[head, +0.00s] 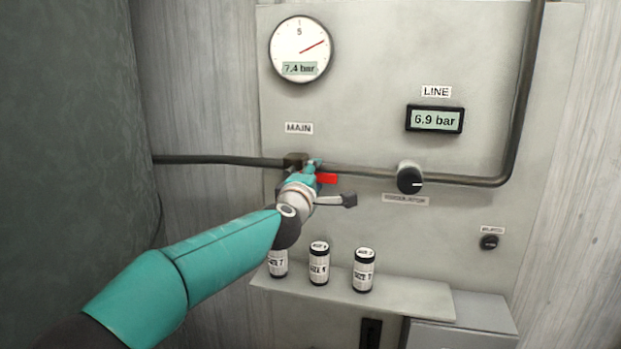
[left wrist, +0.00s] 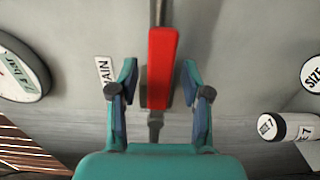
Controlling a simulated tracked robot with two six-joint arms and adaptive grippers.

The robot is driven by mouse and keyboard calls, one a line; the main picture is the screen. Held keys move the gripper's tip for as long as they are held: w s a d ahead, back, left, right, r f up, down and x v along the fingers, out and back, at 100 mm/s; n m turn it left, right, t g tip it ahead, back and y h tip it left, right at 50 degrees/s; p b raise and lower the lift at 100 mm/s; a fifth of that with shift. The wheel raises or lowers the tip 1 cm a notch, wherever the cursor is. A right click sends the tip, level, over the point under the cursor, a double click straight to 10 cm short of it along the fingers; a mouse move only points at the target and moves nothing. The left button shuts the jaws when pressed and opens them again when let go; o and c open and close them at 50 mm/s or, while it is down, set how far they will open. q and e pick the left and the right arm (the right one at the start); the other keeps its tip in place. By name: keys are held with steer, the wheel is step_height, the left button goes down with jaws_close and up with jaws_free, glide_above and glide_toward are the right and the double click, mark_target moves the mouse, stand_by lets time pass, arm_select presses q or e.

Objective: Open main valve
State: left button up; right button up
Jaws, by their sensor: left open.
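The main valve's red handle (head: 327,179) shows beside my left gripper in the head view, below the MAIN label (head: 299,128). The dark valve body (head: 295,160) sits on the pipe and is partly hidden behind the gripper. In the left wrist view the red handle (left wrist: 162,68) stands lengthwise between the two open fingers of my left gripper (left wrist: 159,82), with a gap visible on each side. The round gauge (head: 301,50) reads 7.4 bar, and the LINE display (head: 434,119) reads 6.9 bar. My right gripper is not in view.
A black regulator knob (head: 410,180) sits on the pipe to the right. Several labelled canisters, one of them here (head: 364,270), stand on a shelf (head: 420,300) below the valve. A small black knob (head: 488,242) is at the lower right. A big dark cylinder (head: 70,130) fills the left.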

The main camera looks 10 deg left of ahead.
arm_select(q)
steer(key=shift+s, duration=0.15)
steer(key=s, duration=1.1)
steer(key=shift+s+a, duration=0.2)
steer(key=shift+s, duration=0.15)
steer(key=shift+f, duration=0.1)
